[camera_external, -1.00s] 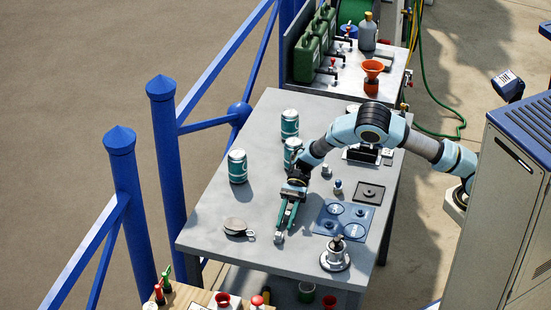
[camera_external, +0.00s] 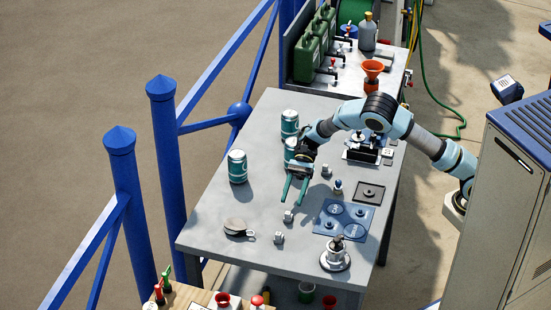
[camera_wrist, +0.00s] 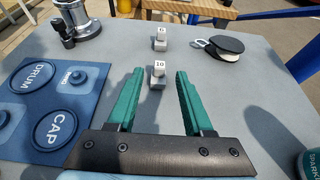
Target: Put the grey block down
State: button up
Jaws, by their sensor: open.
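Two small grey blocks with white numbered tops stand upright on the grey table. The nearer grey block (camera_external: 288,216), labelled 10 in the wrist view (camera_wrist: 157,82), lies ahead of my fingers. The farther grey block (camera_external: 278,237) stands apart from it near the table's front; it also shows in the wrist view (camera_wrist: 161,44), its number too small to read surely. My gripper (camera_external: 293,204) is open, with green fingers and nothing held. In the wrist view, the block labelled 10 appears between the fingertips, with gaps on both sides.
The table (camera_external: 215,210) also holds teal cans (camera_external: 238,167), a round black-and-white item (camera_external: 235,227), a blue mat (camera_external: 343,218) with marked discs, and a metal winch (camera_external: 336,256). Another small grey piece (camera_external: 325,170) stands right of my gripper. The table's left front is mostly clear.

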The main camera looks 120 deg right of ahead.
jog(key=shift+v, duration=1.65)
jog(key=w+a+r+m+t+h, duration=0.35)
jog(key=w+r+m+h, duration=0.25)
jog(key=w+m, duration=0.45)
jog(key=a+r+m+g+h, duration=0.15)
jog(key=a+m+h, duration=0.35)
jog(key=m, duration=1)
jog(key=s+a+f+m+g, duration=0.2)
jog(key=s+a+m+g, duration=0.1)
jog(key=s+a+m, duration=0.4)
jog(key=s+a+f+m+g+p, duration=0.1)
jog(key=s+a+f+m+g, duration=0.1)
jog(key=s+a+m, duration=0.4)
jog(key=s+a+f+m+g+y, duration=0.1)
jog(key=s+a+m+g, duration=0.4)
jog(key=s+a, duration=0.5)
jog(key=s+f+m, duration=0.1)
jog(key=s+m, duration=0.1)
jog(key=s, duration=0.2)
jog(key=shift+s+a+m+p, duration=0.35)
jog(key=shift+s+a+p, duration=0.05)
